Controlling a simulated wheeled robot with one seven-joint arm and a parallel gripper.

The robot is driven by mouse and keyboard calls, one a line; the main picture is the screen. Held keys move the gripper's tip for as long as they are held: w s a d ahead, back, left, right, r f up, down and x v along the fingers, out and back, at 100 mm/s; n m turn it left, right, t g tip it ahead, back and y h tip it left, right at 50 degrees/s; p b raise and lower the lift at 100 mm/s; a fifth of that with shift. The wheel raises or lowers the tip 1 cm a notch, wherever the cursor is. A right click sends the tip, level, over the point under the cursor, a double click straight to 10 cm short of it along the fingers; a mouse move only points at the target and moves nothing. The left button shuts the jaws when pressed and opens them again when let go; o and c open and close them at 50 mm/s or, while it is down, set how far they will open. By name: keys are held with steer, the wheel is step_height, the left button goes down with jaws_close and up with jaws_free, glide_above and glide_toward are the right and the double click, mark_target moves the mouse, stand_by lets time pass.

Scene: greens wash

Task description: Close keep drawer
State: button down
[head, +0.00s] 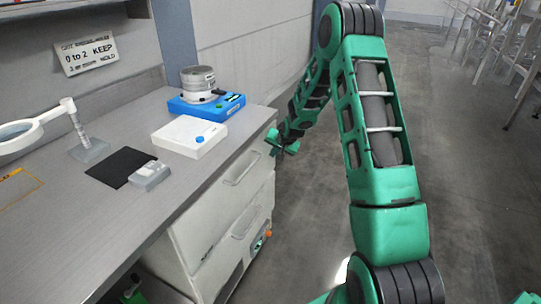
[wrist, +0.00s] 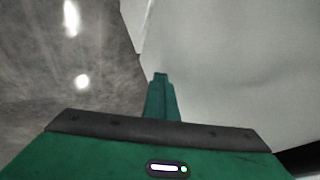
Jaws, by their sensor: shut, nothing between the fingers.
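The drawer unit (head: 207,231) stands under the bench, with pale fronts. Its upper drawer has a handle (head: 243,167) and the drawer below has another handle (head: 244,222). Both fronts look close to flush; I cannot tell whether either is slightly out. No label shows which one is the keep drawer. My gripper (head: 276,143) is by the bench's right end, near the upper drawer's far edge. In the wrist view my gripper (wrist: 160,78) has its fingers together and empty, in front of a pale smooth panel (wrist: 225,70). Contact with the panel cannot be told.
On the bench (head: 130,215) are a white box (head: 183,140), a blue device with a metal sieve stack (head: 198,79), a black mat (head: 115,168), a grey block (head: 150,175) and a magnifier (head: 18,135). Floor (head: 310,200) right of the drawers is open.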

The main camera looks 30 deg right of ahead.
steer(key=shift+w+a+r, duration=0.15)
steer(key=shift+w+a, duration=0.2)
steer(key=shift+a, duration=0.05)
steer(key=s+d+r, duration=0.3)
steer(key=s+r, duration=0.4)
steer(key=s, duration=0.2)
steer(key=shift+s+r, duration=0.25)
steer(key=shift+s, duration=0.15)
steer(key=shift+d, duration=0.1)
steer(key=s+a+r+n+g, duration=0.1)
steer(key=s+r, duration=0.4)
steer(key=s, duration=1)
steer(key=s+a+r+n+g, duration=0.1)
steer(key=s+r+g, duration=0.3)
steer(key=s, duration=1.1)
steer(key=s+a+r+g, duration=0.2)
steer(key=s+r, duration=0.4)
steer(key=s, duration=0.9)
steer(key=shift+a+r+n, duration=0.25)
steer(key=shift+r+n, duration=0.05)
steer(key=shift+n, duration=0.1)
